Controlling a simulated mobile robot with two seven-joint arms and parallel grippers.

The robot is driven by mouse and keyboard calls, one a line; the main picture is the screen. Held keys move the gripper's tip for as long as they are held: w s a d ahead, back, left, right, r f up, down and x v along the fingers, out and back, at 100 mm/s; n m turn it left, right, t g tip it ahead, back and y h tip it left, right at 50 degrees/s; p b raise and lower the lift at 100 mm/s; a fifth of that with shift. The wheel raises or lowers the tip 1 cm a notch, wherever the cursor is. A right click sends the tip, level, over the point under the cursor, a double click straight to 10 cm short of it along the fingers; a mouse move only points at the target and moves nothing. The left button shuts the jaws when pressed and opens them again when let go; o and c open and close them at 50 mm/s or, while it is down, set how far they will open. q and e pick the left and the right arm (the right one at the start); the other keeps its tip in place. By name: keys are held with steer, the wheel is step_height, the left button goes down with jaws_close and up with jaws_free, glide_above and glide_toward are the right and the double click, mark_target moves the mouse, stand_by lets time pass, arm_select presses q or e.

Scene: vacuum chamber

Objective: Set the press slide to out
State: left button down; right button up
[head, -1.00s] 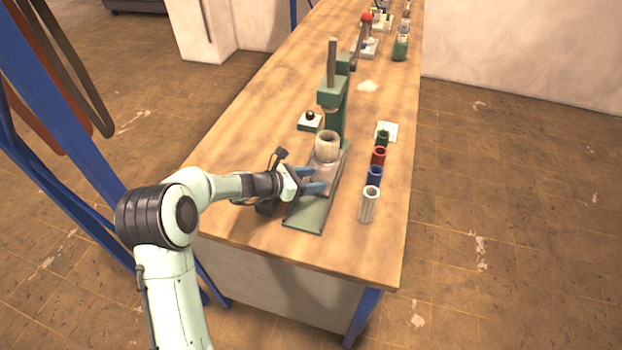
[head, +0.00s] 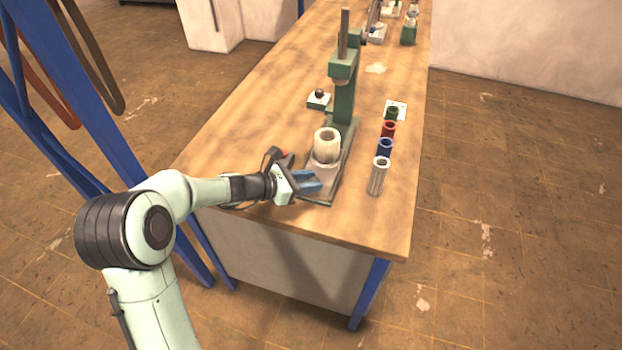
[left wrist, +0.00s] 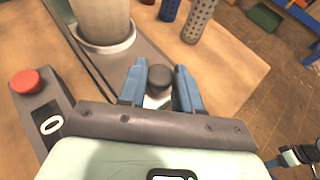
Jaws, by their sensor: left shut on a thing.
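The green press (head: 344,100) stands on the wooden bench, with a tall rod rising from its head. Its grey slide (head: 337,168) lies along the base in front of the column and carries a pale, thick-walled cup (head: 326,145). The cup stands forward of the press head. My left gripper (head: 308,182) is at the slide's front end, its blue fingers shut on a dark round knob. In the left wrist view the knob (left wrist: 158,78) sits between both fingers, with the cup (left wrist: 102,20) beyond it.
A row of sleeves stands right of the press: white perforated (head: 378,176), blue (head: 385,147), red (head: 389,129) and green (head: 392,113). A box with a red button (left wrist: 25,82) is close left of my gripper.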

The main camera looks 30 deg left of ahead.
arm_select(q)
steer(key=shift+s+d+f, duration=0.1)
steer(key=shift+s, duration=0.05)
steer(key=c, duration=1)
jaws_free()
steer(key=shift+o, duration=0.9)
steer(key=shift+s, duration=0.1)
steer(key=shift+s+a+r, duration=0.15)
steer(key=shift+a+r, duration=0.05)
steer(key=shift+a, duration=0.05)
steer(key=v, duration=1.3)
steer(key=shift+p, duration=0.3)
